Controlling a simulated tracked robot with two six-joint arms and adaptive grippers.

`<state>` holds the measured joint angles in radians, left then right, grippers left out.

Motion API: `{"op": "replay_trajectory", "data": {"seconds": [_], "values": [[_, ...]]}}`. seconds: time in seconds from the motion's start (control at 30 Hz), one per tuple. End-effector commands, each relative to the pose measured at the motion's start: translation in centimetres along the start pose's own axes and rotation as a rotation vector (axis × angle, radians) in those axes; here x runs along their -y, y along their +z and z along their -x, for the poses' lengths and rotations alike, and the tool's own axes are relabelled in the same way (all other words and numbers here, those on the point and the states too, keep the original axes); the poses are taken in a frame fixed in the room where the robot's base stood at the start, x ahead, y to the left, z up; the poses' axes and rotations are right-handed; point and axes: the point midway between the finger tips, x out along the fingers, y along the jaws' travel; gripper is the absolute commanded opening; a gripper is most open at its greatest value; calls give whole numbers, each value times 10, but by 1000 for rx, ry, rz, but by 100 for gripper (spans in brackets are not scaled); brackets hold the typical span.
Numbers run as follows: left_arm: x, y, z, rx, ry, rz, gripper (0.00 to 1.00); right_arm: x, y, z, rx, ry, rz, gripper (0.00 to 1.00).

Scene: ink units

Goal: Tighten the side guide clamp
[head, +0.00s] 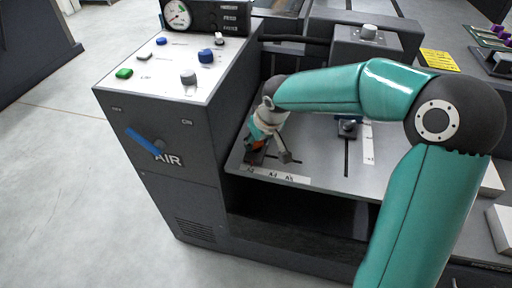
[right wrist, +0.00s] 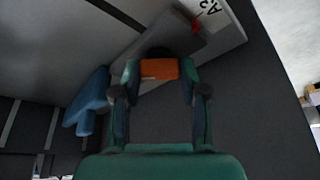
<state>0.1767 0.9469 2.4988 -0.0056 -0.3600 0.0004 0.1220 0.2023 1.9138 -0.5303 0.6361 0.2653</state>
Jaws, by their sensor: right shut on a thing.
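The side guide clamp shows an orange handle (head: 259,145) on a dark block (head: 254,158), at the left front edge of the grey metal table (head: 312,158). My right gripper (head: 262,140) reaches down over it from the right and partly hides it. In the right wrist view the orange handle (right wrist: 158,69) sits between the fingertips of my right gripper (right wrist: 160,82), which is shut on it. I cannot tell how tight the clamp is. My left gripper is not in view.
A control cabinet (head: 150,180) with buttons, a gauge and a blue AIR lever (head: 146,141) stands just left of the table. A label strip (head: 272,175) runs along the front edge. A second knob (head: 347,127) stands farther right. Open floor lies at the left.

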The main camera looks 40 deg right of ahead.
Motion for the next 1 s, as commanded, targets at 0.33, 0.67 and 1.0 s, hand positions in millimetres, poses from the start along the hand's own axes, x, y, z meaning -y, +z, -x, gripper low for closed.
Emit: {"op": "replay_trajectory", "data": {"seconds": [0.33,0.67,1.0], "values": [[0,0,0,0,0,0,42,0,0,0,2,1,-8,51],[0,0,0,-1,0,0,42,0,0,0,2,1,-6,68],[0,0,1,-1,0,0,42,0,-1,24,-4,1,-6,68]]}}
